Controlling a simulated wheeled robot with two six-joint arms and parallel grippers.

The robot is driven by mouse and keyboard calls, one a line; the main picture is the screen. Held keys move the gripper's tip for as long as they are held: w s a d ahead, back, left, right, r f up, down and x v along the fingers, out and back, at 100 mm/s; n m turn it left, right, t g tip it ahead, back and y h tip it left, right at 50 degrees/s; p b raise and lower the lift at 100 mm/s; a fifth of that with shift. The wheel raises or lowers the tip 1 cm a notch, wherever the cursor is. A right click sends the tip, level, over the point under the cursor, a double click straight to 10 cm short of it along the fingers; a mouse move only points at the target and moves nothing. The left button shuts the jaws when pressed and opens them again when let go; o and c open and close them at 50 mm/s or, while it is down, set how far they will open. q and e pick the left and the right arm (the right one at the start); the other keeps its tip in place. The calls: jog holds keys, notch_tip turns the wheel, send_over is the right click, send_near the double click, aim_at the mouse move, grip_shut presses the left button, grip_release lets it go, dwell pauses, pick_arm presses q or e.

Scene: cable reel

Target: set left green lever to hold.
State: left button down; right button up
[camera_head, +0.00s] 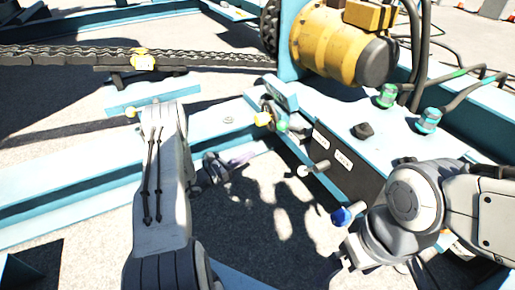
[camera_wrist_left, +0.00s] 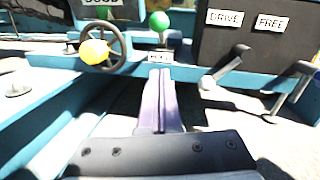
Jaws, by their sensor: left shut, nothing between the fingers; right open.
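The left green lever shows in the left wrist view as a round green knob (camera_wrist_left: 159,20) on a short upright stem, above a small white label plate (camera_wrist_left: 160,57) too blurred to read surely. The knob also shows in the head view (camera_head: 282,126) at the near left corner of the blue machine. My left gripper (camera_head: 240,160) is shut and empty, to the lower left of the knob. Its purple fingers (camera_wrist_left: 161,78) point at the label plate, below the knob and apart from it. My right gripper (camera_head: 335,268) is open, low at the right, partly hidden by its arm.
A yellow knob (camera_wrist_left: 95,51) on a dark handwheel sits just left of the lever. A dark panel with DRIVE (camera_wrist_left: 224,18) and FREE (camera_wrist_left: 271,23) labels and grey levers stands right. A blue knob (camera_head: 341,216) is near my right arm. A blue beam (camera_head: 80,180) runs left.

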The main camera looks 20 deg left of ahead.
pick_arm(q)
jog(key=r+b+x, duration=0.2)
jog(key=b+x, duration=0.4)
jog(key=x, duration=0.5)
jog(key=shift+w+r, duration=0.2)
jog(key=shift+r, duration=0.2)
